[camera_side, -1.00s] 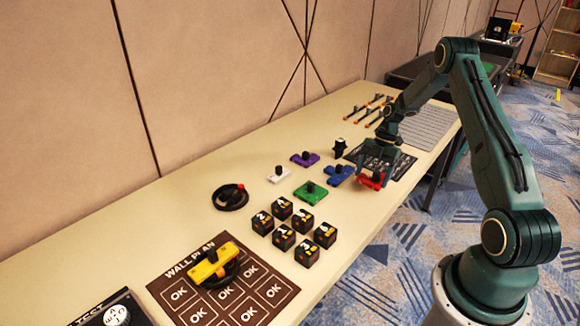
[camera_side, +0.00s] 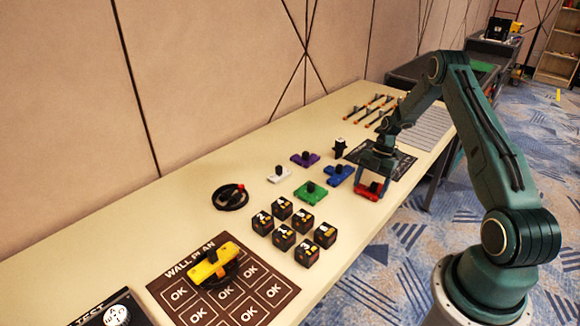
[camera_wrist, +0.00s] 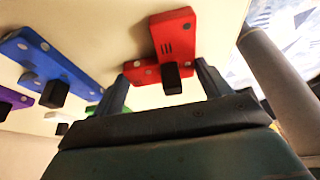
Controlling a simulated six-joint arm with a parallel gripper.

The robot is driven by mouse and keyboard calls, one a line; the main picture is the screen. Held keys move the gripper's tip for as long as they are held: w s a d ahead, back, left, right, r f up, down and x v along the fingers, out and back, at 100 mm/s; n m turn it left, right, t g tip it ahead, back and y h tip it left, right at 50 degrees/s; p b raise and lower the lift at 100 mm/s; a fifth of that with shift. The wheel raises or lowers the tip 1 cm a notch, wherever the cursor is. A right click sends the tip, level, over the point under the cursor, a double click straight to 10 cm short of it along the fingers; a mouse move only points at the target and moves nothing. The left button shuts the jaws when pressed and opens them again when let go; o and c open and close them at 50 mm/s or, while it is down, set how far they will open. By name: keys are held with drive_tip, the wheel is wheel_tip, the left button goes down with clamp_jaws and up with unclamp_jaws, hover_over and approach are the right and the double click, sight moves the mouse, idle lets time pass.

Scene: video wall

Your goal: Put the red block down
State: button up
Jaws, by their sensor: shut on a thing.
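The red block (camera_side: 369,191) has a black knob and sits between the fingers of my gripper (camera_side: 373,183) near the table's front edge. My gripper is shut on it. In the wrist view the red block (camera_wrist: 175,38) is T- or L-shaped, with its bar between the two fingers of my gripper (camera_wrist: 163,73). The block is at or very close to the table top; I cannot tell whether it touches. The blue block (camera_side: 340,175) lies just to its left, apart from it.
Green (camera_side: 310,192), white (camera_side: 278,175) and purple (camera_side: 305,159) blocks lie further left. Several black numbered cubes (camera_side: 283,237) stand nearer the camera. A dark mat (camera_side: 400,166) lies behind my gripper. A yellow block (camera_side: 212,264) lies on the wall plan board (camera_side: 165,284).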

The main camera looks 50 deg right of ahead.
drive_tip(key=shift+f, duration=0.1)
drive_tip(key=o, duration=1.1)
drive_tip(key=shift+o, duration=0.2)
drive_tip(key=v, duration=1.2)
